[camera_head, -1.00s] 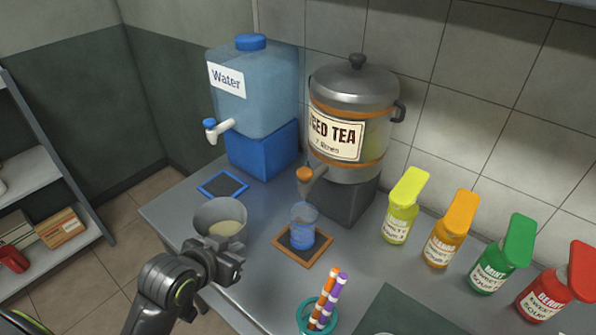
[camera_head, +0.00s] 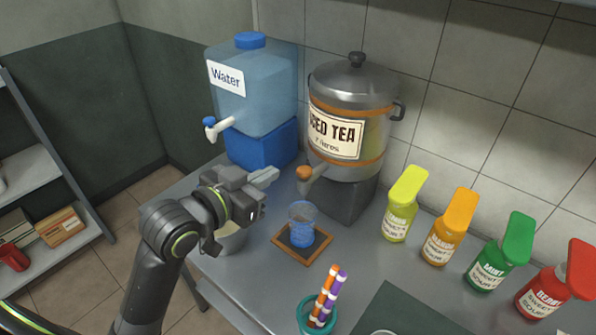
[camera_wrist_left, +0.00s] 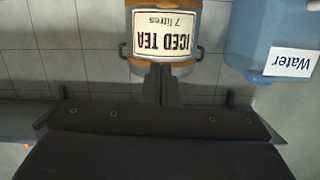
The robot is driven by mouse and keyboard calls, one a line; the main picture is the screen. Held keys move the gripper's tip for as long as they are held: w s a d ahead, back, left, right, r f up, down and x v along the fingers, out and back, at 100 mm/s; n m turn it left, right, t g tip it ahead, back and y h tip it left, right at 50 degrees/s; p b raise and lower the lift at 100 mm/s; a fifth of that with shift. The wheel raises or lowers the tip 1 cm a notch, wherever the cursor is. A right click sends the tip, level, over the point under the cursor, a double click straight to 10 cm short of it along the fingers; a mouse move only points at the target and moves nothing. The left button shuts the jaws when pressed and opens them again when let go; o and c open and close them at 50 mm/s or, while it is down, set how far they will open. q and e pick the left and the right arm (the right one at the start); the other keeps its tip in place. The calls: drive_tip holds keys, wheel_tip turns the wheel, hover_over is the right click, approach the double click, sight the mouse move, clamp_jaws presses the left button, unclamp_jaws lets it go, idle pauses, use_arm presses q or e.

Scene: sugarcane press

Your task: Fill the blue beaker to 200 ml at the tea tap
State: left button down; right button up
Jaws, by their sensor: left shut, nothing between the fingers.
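The blue beaker (camera_head: 302,232) stands upright on an orange-framed dark mat (camera_head: 284,247), below the tap of the iced tea dispenser (camera_head: 350,130). The tap has an orange knob (camera_head: 304,173). I cannot read the beaker's level. My left gripper (camera_head: 272,174) is shut and empty, a little left of the tea tap and apart from it. In the left wrist view its closed fingers (camera_wrist_left: 161,84) point at the iced tea label (camera_wrist_left: 165,36); the tap does not show there. My right gripper is not in view.
A water dispenser (camera_head: 262,95) stands on a blue block (camera_head: 262,145) behind my left gripper. A pale bowl (camera_head: 231,240) is partly hidden under my left arm. Several syrup bottles (camera_head: 443,228) line the right side. A teal cup with striped straws (camera_head: 318,315) stands in front.

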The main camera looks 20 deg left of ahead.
use_arm(q)
drive_tip(key=p, duration=0.2)
hover_over(304, 174)
drive_tip(key=s, duration=0.2)
drive_tip(key=f, duration=0.2)
drive_tip(key=shift+a+f, duration=0.2)
drive_tip(key=shift+f, duration=0.8)
drive_tip(key=shift+a+f, duration=0.15)
drive_tip(key=shift+f, duration=0.85)
